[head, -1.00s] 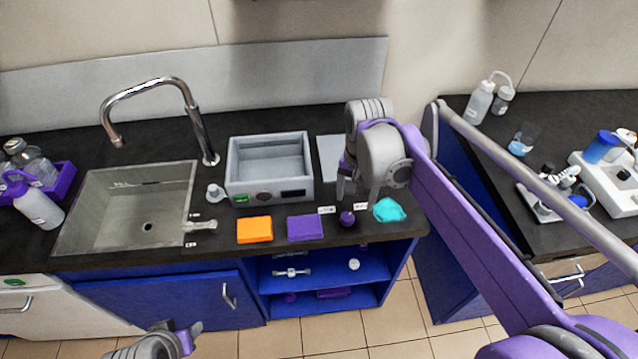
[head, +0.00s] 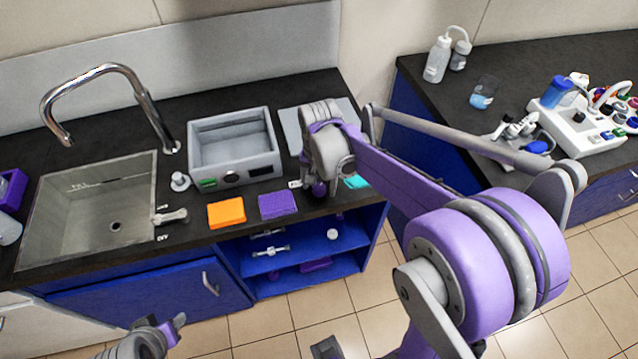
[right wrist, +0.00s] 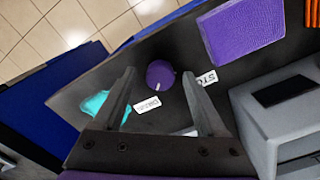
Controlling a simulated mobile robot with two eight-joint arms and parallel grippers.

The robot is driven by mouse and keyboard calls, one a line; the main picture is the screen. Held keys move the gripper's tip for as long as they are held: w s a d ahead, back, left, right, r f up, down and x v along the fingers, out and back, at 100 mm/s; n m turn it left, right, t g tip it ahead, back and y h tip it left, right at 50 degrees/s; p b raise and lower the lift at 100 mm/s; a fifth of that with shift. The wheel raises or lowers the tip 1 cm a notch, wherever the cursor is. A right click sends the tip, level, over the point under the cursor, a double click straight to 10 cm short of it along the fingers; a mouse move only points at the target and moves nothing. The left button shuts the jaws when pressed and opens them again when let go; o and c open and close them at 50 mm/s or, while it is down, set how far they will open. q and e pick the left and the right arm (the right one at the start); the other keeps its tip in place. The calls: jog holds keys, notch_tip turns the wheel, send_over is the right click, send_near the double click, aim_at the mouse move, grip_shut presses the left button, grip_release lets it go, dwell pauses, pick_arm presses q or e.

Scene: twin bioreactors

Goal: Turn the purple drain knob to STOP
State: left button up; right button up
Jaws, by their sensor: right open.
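The purple drain knob (head: 318,190) is round and sits near the front edge of the dark counter. It also shows in the right wrist view (right wrist: 160,73), with a short white mark on its rim. A white STOP label (right wrist: 201,78) lies to its right there, partly behind a finger; another white label (right wrist: 147,106) lies below-left. My right gripper (right wrist: 158,72) is open, with one finger on each side of the knob; I cannot tell whether they touch it. In the head view my right gripper (head: 320,187) partly hides the knob. My left gripper (head: 172,326) hangs low, away from the counter.
A purple sponge (head: 278,205) and an orange sponge (head: 227,212) lie left of the knob, a teal cloth (head: 356,182) right. A grey box (head: 235,150) stands behind. The sink (head: 85,215) is at the left. Bottles stand on the right counter (head: 440,100).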

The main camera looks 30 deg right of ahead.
grip_shut()
dwell(0.4)
jog(key=shift+n, duration=0.3)
jog(key=n, duration=0.3)
jog(key=shift+n+b, duration=0.3)
jog(key=shift+n, duration=0.1)
jog(key=n, duration=0.4)
jog(key=shift+n, duration=0.3)
jog(key=n, duration=0.4)
jog(key=shift+b, duration=0.35)
jog(key=n, duration=0.4)
jog(key=shift+n, duration=0.6)
